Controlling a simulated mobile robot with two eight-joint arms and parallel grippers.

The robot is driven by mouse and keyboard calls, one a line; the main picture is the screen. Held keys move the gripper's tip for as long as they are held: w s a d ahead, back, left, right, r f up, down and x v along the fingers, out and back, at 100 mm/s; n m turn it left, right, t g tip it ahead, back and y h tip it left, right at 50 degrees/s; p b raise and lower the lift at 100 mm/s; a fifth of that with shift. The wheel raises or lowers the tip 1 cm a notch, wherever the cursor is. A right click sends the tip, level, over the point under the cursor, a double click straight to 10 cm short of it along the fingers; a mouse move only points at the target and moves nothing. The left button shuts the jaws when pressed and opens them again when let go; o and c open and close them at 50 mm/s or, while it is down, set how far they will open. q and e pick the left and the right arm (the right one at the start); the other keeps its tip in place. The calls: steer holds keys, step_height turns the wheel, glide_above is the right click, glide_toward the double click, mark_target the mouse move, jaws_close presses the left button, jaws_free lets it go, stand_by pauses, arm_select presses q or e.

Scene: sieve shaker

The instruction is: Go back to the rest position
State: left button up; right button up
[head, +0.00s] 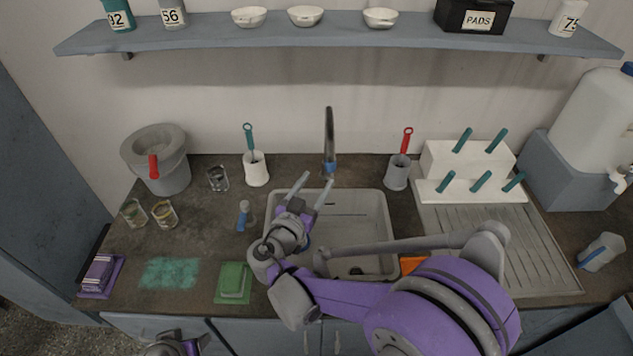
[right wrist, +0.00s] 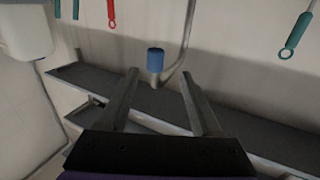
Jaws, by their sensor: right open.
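My right gripper (head: 318,184) is open and empty. In the head view it is raised over the left part of the sink (head: 378,215), with its fingers pointing toward the faucet (head: 329,140). In the right wrist view, the open fingers (right wrist: 160,88) have nothing between them, and the faucet's blue tip (right wrist: 155,60) shows beyond them. My left arm (head: 175,343) shows only in part at the bottom edge of the head view. Its fingertips cannot be made out.
A peg rack (head: 465,160) stands right. Left are a grey bucket (head: 172,175), glass jars (head: 164,214), and a green sponge tray (head: 233,283). A shelf (head: 340,34) runs above.

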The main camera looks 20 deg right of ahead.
steer(key=shift+d, duration=0.1)
steer(key=s+d+f+n+g+y, duration=0.2)
steer(key=s+d+f+g, duration=0.15)
steer(key=s, duration=0.35)
steer(key=s+d+f+n+g+y, duration=0.2)
steer(key=s+d+g+y, duration=0.1)
steer(key=s+d, duration=0.25)
steer(key=s+a+f+n+g+y, duration=0.1)
steer(key=s+a+f+n+y, duration=0.1)
steer(key=s, duration=0.4)
steer(key=s+a+f+n+g+y, duration=0.1)
steer(key=s+a+f+y, duration=0.1)
steer(key=s+a+y, duration=0.2)
steer(key=s, duration=0.3)
steer(key=shift+n, duration=0.4)
